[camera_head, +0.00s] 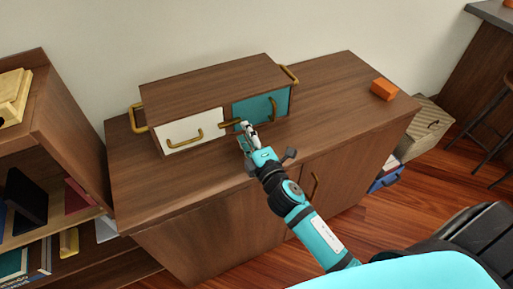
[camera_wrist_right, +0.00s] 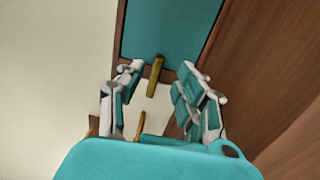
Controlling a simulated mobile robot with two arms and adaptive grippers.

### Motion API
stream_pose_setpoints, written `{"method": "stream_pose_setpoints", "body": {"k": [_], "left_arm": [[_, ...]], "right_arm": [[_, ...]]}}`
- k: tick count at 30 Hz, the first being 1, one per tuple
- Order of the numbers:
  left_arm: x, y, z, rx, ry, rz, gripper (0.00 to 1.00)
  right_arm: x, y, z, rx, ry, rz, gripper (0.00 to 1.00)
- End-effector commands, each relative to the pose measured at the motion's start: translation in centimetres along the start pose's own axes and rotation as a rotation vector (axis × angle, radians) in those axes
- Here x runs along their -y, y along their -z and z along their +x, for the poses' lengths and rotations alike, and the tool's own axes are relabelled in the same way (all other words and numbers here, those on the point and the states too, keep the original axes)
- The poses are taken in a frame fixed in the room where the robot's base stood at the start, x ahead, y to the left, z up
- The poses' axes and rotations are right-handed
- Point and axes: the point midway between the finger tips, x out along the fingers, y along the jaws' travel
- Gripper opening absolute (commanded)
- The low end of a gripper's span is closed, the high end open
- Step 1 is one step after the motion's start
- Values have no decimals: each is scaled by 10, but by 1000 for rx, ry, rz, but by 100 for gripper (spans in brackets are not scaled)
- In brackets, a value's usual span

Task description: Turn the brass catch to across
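The brass catch (camera_head: 230,122) is a short bar on the front of a wooden box (camera_head: 215,80), between a white front (camera_head: 188,129) and a teal front (camera_head: 262,107). It lies roughly level, spanning the divider between the two fronts. In the right wrist view the catch (camera_wrist_right: 155,73) shows between the spread fingers, crossing from teal to white. My right gripper (camera_head: 246,130) is open, close in front of the catch, with its fingers apart. I cannot tell whether a finger touches it. My left gripper is not in view.
The box stands on a wooden cabinet (camera_head: 180,190). An orange block (camera_head: 384,90) lies at the right. A shelf unit (camera_head: 75,130) stands at the left. The cabinet top right of the box is mostly clear.

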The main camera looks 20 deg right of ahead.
Motion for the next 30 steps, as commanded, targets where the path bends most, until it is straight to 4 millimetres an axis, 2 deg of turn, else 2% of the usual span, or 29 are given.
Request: {"method": "stream_pose_setpoints", "body": {"k": [1,6,12,17,30], "left_arm": [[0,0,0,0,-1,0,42],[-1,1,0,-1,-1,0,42],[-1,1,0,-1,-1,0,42],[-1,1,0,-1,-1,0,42],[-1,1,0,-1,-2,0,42]], "right_arm": [[2,0,-14,0,4,2,36],[1,0,-49,1,4,3,36],[0,0,-74,2,2,2,36],[0,0,-79,1,1,2,36],[0,0,-79,1,0,1,36]]}}
